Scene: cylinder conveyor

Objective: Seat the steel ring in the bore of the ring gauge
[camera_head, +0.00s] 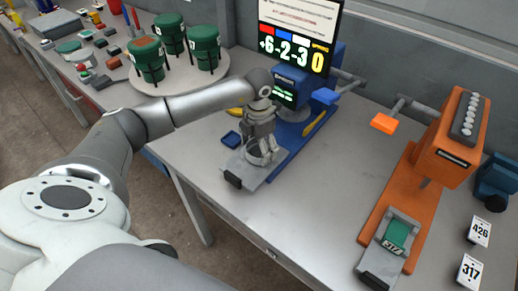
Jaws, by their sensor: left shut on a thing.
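My left gripper (261,143) reaches down over the front of the blue gauge station (291,126). It is shut on the steel ring (260,155), a small grey ring low between the fingers. The ring is just above or at the grey plate (249,178) at the station's front. The fingers hide much of the ring and the bore below, so I cannot tell whether the ring is in the bore. My right gripper is not in view.
An orange station (451,150) stands at the right, with number cards (469,271) beside it. A screen (299,34) stands behind the blue station. Green cups (204,48) stand on a round tray (178,78) at the back left. The table between the stations is clear.

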